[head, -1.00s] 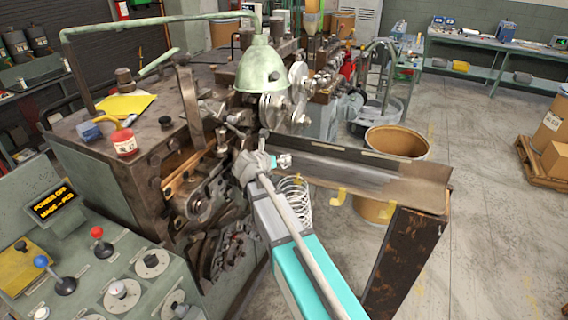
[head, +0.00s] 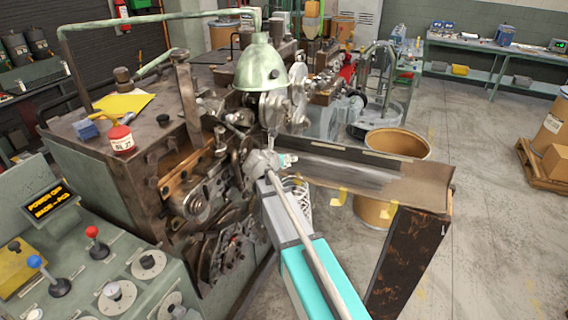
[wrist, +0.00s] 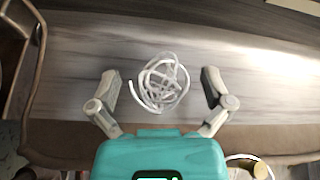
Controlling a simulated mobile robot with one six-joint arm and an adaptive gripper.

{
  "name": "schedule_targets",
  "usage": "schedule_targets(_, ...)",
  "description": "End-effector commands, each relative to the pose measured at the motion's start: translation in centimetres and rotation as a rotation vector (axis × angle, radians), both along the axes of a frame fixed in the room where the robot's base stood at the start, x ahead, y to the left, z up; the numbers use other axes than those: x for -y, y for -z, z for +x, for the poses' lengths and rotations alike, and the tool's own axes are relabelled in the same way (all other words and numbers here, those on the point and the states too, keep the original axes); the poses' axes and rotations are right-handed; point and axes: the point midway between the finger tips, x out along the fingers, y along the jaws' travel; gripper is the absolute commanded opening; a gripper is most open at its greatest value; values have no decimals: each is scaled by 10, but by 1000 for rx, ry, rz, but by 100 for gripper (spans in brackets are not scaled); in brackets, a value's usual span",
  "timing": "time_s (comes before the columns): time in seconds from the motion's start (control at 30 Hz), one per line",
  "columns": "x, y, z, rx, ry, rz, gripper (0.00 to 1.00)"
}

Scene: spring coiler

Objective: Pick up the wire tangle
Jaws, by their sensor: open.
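The wire tangle (wrist: 163,83) is a loose ball of pale, looped wire. In the wrist view it lies on the grey metal chute (wrist: 75,75), between and just beyond my fingers. My gripper (wrist: 160,88) is open, with one finger to each side of the tangle and a gap on both sides. I cannot tell whether the fingers are level with it or above it. In the head view my gripper (head: 285,160) is at the machine end of the chute (head: 370,180), and the tangle is hidden there.
The coiling machine (head: 120,140) stands close to the left, with a green lamp (head: 260,65) above my gripper. A coil spring (head: 297,190) hangs below the chute's near edge. A cardboard drum (head: 397,145) stands behind the chute. Open floor is at right.

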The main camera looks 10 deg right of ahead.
Motion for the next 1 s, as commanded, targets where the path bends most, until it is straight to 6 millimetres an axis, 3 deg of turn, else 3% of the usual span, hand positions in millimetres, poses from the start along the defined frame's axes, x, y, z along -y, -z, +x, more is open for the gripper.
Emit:
schedule_targets(0.4,-1,0,0,0,0,0,100)
schedule_targets(0.83,-1,0,0,0,0,0,20)
schedule_targets(0.87,-1,0,0,0,0,0,16)
schedule_targets(1.0,-1,0,0,0,0,0,16)
